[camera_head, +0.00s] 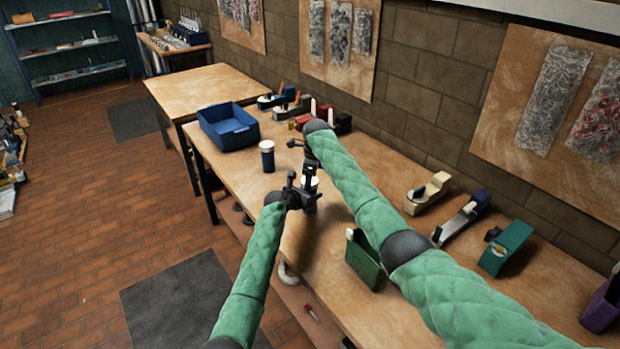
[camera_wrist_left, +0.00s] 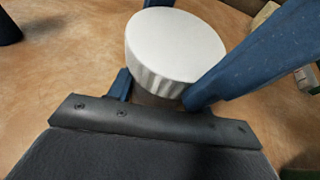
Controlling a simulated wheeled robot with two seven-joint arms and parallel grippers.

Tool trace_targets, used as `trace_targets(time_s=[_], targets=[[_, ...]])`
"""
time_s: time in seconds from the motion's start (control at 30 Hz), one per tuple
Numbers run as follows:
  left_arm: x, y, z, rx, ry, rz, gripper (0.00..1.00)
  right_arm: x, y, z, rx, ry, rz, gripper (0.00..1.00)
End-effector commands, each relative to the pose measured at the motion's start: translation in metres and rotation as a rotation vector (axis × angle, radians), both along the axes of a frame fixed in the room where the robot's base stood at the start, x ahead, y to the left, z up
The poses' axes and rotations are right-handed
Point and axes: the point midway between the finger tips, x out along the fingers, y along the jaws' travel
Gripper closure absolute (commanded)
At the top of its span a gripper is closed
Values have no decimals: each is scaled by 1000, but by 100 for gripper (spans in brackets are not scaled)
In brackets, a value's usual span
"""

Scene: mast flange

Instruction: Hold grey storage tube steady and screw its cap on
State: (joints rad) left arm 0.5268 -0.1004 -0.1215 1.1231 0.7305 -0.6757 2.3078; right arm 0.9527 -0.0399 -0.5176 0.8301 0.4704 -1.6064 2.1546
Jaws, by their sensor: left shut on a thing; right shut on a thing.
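A white, ridged round cap (camera_wrist_left: 175,45) fills the middle of the left wrist view, flat top showing. It is a small pale spot in the head view (camera_head: 311,183). The grey storage tube is almost wholly hidden under the cap and behind the grippers, so I cannot see the cap's seating. My left gripper (camera_head: 304,191) is shut on the tube, above the bench. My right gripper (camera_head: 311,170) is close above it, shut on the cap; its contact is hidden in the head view. Blue finger parts (camera_wrist_left: 240,60) flank the cap in the wrist view.
A blue tube with a pale top (camera_head: 267,156) stands on the bench left of the grippers, near a blue bin (camera_head: 228,127). Tape dispensers (camera_head: 428,193) line the wall side.

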Motion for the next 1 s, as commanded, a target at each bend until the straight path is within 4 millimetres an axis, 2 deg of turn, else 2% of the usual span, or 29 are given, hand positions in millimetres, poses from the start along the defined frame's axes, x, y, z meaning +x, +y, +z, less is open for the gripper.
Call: trace_targets(time_s=[0.03, 0.37, 0.4, 0.43, 1.0], targets=[[1, -6, 7, -5, -9, -6, 91, -3, -3, -13, -6, 8, -5, 62], [1, -7, 9, -8, -10, -8, 91, -2, -5, -15, -8, 7, -6, 62], [1, -8, 9, -8, -10, -8, 91, -2, -5, -15, -8, 7, -6, 39], [1, -8, 9, -8, -10, -8, 91, -2, -5, -15, -8, 6, -6, 34], [2, -7, 12, -8, -15, -5, 91, -4, -3, -15, -7, 12, -3, 34]])
